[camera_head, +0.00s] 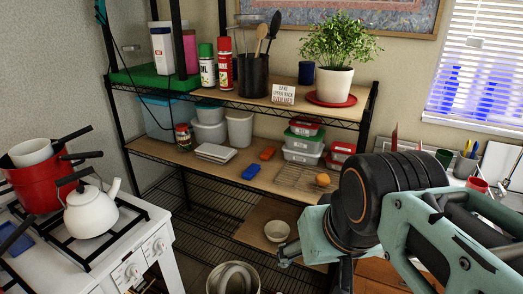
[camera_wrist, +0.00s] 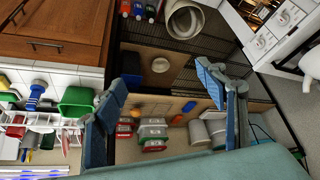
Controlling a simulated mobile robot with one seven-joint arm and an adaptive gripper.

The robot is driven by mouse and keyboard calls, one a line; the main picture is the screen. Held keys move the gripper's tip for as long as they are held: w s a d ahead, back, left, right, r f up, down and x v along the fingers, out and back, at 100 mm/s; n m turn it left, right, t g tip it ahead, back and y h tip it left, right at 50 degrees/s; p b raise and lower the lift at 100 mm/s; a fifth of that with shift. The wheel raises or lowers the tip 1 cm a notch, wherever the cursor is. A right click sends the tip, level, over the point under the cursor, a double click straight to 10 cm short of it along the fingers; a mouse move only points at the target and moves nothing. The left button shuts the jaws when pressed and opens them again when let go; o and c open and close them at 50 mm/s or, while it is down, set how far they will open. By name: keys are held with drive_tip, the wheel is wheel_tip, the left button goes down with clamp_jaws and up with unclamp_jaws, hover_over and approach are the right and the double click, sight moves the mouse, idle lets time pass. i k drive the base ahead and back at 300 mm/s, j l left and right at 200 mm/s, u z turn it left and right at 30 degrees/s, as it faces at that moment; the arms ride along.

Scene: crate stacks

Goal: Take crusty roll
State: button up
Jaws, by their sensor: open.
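A small round golden-orange roll (camera_head: 322,180), which looks like the crusty roll, rests on a wire cooling rack (camera_head: 290,177) at the right of the middle shelf. In the wrist view the roll (camera_wrist: 136,112) shows small, close beside the left finger. My gripper (camera_head: 314,264) is open and empty, in front of the shelf unit and lower in the picture than the roll. In the wrist view, the gripper (camera_wrist: 168,72) has its two blue fingers wide apart, with the shelves beyond.
The upper shelf (camera_head: 220,94) overhangs. A bowl (camera_head: 277,231) sits below. A stove (camera_head: 90,240) stands left.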

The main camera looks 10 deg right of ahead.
sight(323, 180)
drive_tip(key=z, duration=0.5)
drive_tip(key=i+l, duration=0.55)
drive_tip(key=i+l+u, duration=0.15)
drive_tip(key=u, duration=0.15)
drive_tip(key=i+l+u, duration=0.25)
drive_tip(key=k+l, duration=0.05)
drive_tip(key=k, duration=0.05)
